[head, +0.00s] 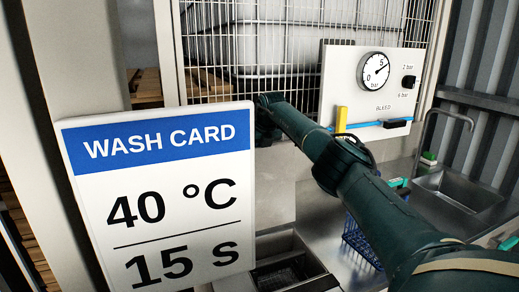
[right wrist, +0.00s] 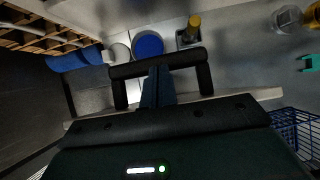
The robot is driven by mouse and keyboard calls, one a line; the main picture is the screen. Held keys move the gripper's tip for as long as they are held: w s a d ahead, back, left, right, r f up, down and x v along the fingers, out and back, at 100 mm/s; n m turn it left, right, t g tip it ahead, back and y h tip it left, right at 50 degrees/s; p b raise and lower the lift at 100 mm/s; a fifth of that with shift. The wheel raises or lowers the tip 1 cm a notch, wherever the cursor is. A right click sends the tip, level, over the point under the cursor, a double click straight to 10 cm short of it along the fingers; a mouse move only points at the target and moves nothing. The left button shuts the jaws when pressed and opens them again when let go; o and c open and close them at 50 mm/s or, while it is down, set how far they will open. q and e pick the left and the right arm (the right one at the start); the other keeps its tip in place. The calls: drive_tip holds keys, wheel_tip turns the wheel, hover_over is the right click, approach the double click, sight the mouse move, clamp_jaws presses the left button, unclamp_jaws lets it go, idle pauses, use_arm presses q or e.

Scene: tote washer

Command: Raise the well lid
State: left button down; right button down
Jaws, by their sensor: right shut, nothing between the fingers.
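In the head view my right arm reaches across to the upper left, and my right gripper (head: 266,108) is at the right edge of the wash card, which may hide part of it. In the right wrist view the right gripper's (right wrist: 156,84) narrow fingers are together and hold nothing. A black U-shaped bar handle (right wrist: 155,65) lies across their tips; whether they touch it I cannot tell. An open rectangular well (head: 288,272) with a dark inside shows at the bottom of the head view. I cannot make out the well lid for certain. My left gripper is out of view.
The wash card (head: 165,190) fills the left foreground. Behind stand a wire mesh cage (head: 215,50) and a panel with a pressure gauge (head: 373,70).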

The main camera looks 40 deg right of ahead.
drive_tip(key=shift+f, duration=0.1)
idle(0.4)
drive_tip(key=b+v, duration=0.3)
drive_tip(key=v, duration=1)
drive_tip(key=shift+r, duration=0.2)
